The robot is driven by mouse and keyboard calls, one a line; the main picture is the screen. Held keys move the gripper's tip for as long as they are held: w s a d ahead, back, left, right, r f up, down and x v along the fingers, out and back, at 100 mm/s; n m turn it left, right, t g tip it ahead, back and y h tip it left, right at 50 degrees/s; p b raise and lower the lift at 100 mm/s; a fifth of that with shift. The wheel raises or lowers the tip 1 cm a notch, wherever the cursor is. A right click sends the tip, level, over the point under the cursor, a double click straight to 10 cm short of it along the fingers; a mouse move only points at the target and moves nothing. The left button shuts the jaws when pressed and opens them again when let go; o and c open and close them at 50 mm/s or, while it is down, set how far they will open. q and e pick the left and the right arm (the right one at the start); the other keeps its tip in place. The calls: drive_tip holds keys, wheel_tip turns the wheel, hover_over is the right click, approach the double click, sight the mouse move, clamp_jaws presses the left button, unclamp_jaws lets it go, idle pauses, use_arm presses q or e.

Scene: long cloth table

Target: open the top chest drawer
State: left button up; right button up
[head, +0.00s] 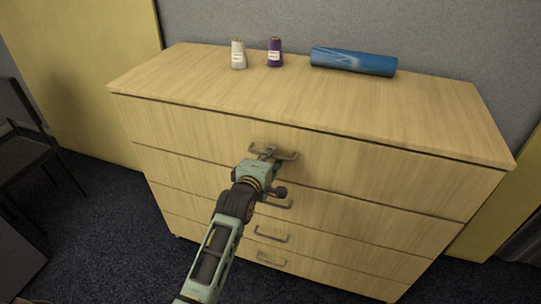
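A light wood chest (420,105) with a column of drawers stands in front of me. Its top drawer (380,165) looks flush with the chest front. The top drawer's grey bar handle (287,156) is at the middle of the drawer front. My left gripper (265,153) is at this handle, over its left part, with the arm reaching up from the bottom of the view. The fingers are small and overlap the handle, so I cannot tell whether they are closed around it. My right gripper is not in view.
On the chest top stand a white thread cone (238,55) and a purple thread cone (275,52), beside a lying blue roll (353,62). Lower drawers have similar handles, such as the third one (272,235). A dark chair (22,150) stands left on dark carpet.

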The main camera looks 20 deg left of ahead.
use_arm(q)
drive_tip(key=shift+w, duration=0.2)
clamp_jaws()
idle(0.4)
